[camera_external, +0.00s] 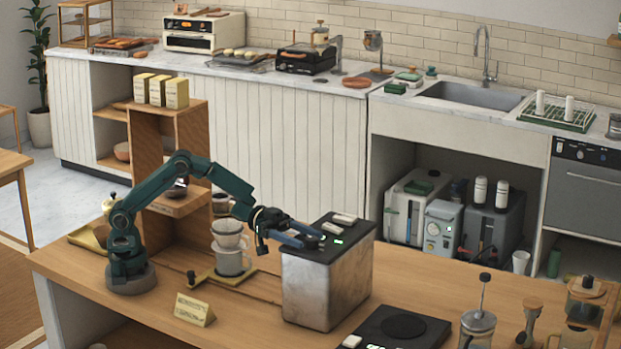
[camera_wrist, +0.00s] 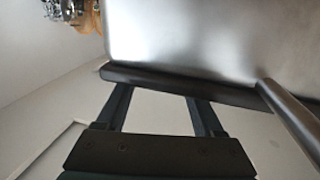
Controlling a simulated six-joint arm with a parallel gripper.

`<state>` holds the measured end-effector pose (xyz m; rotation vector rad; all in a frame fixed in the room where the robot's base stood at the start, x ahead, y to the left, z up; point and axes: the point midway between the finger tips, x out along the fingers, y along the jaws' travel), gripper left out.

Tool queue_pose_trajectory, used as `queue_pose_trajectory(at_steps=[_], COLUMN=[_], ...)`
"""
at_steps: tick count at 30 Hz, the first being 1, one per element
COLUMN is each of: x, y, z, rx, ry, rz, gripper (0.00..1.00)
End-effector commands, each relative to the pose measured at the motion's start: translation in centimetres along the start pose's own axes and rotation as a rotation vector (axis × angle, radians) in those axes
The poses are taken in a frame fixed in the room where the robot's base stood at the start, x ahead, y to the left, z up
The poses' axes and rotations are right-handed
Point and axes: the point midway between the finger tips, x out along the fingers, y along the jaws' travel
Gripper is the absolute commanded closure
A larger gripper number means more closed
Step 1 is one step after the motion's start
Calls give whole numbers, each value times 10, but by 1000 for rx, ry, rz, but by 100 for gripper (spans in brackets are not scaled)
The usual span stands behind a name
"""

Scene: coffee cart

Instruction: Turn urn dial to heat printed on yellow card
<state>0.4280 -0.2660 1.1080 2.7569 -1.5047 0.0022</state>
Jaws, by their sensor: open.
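The urn (camera_external: 328,290) is a brushed metal box with a black top, standing on the wooden counter. Its top carries a small green light and pale flat parts; I cannot make out the dial clearly. My gripper (camera_external: 308,240) is at the left side of the urn's top. In the wrist view my gripper (camera_wrist: 158,98) has its two fingers apart with nothing between them, near the black edge of the urn (camera_wrist: 200,40). Whether the fingers touch the urn is unclear. The yellow card (camera_external: 195,309) stands at the counter's front left; its print is too small to read.
A cup with a dripper (camera_external: 230,247) stands on a tray left of the urn. A black scale (camera_external: 405,328) lies to the right, with a glass press (camera_external: 478,325) beyond it. A wooden shelf (camera_external: 190,140) stands behind my arm. The counter between card and urn is clear.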

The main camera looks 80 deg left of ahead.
Motion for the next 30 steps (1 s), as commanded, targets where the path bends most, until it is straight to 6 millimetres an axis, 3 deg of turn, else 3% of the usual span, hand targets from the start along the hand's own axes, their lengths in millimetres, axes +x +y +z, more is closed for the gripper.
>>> queue_pose_trajectory(at_steps=[7, 20, 23, 30], x=[-22, -24, -24, -24], y=[0, 0, 0, 1], z=[0, -2, -8, -44], rx=[1, 2, 3, 8], ry=[0, 2, 3, 5], rz=[1, 2, 3, 4], gripper=[31, 31, 31, 31])
